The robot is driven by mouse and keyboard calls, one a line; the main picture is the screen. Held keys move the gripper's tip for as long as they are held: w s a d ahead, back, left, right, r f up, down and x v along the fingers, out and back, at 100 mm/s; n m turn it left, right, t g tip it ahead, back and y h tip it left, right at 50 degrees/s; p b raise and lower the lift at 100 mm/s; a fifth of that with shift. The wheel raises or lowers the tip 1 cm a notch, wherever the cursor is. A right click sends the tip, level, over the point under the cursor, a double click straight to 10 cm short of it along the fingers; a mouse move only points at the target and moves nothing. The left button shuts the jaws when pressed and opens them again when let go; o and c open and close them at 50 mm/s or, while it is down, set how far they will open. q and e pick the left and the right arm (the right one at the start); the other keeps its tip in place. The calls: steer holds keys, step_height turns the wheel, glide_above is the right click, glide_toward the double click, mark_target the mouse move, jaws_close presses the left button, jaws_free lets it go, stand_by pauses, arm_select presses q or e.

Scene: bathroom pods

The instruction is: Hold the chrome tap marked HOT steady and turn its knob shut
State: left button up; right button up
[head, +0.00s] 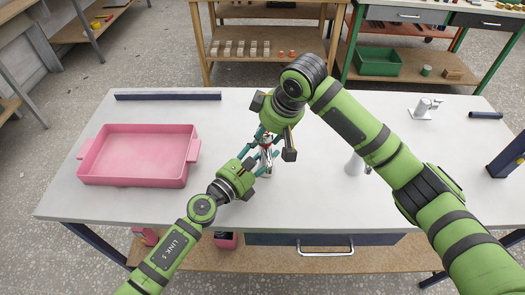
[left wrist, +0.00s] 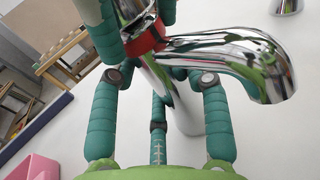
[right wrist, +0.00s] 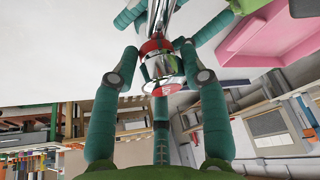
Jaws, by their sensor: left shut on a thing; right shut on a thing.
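The chrome tap (head: 267,158) with a red ring stands upright on the white table, between my two grippers. In the left wrist view its spout (left wrist: 240,52) points right. My left gripper (head: 259,163) is shut on the tap body below the red ring (left wrist: 145,38). My right gripper (head: 268,137) comes from above and is shut on the chrome knob (right wrist: 161,66) at the top. The teal fingers of both grippers cover much of the tap. No HOT lettering can be read.
A pink tray (head: 135,181) stands at the left and a dark bar (head: 168,96) lies behind it. Another chrome tap (head: 425,107) stands at the back right. The front right tabletop is clear.

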arm_select(q)
steer(key=shift+d+f, duration=0.1)
arm_select(e)
steer(key=shift+s+a+f+m+h, duration=0.15)
steer(key=shift+a+m+h, duration=0.15)
steer(key=shift+m, duration=0.4)
arm_select(q)
steer(key=shift+s, duration=0.1)
arm_select(e)
steer(key=o, duration=0.5)
steer(key=shift+d+m+t, duration=0.1)
steer(key=shift+m+t, duration=0.2)
steer(key=shift+m, duration=0.1)
steer(key=o, duration=0.3)
steer(key=shift+w+r, duration=0.2)
steer(key=shift+r, duration=2.4)
arm_select(q)
steer(key=o, duration=1.1)
steer(key=shift+c, duration=0.2)
steer(key=o, duration=0.3)
